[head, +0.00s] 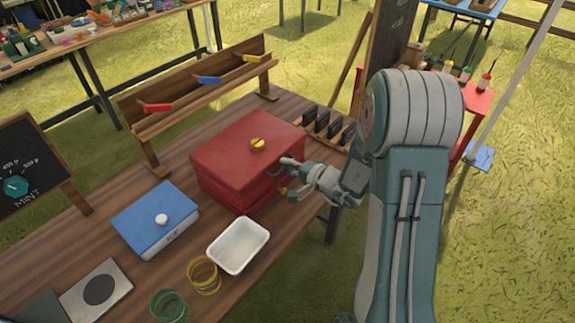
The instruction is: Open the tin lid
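A red box-shaped tin (232,165) stands on the wooden table, with a yellow round knob (258,145) on its flat top. Its lid looks shut. My gripper (284,177) is at the right side of the tin, below the level of the knob. The grey fingertips are close to the tin's side. A small gold-coloured piece shows by the lower finger. I cannot tell whether the fingers touch the tin or how far apart they are.
A blue box (155,216) with a white knob, a white tray (238,246), yellow rings (204,276) and green rings (169,306) stand at the front. A wooden rack (200,88) lies behind the tin. Black slotted holders (322,125) are at the right.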

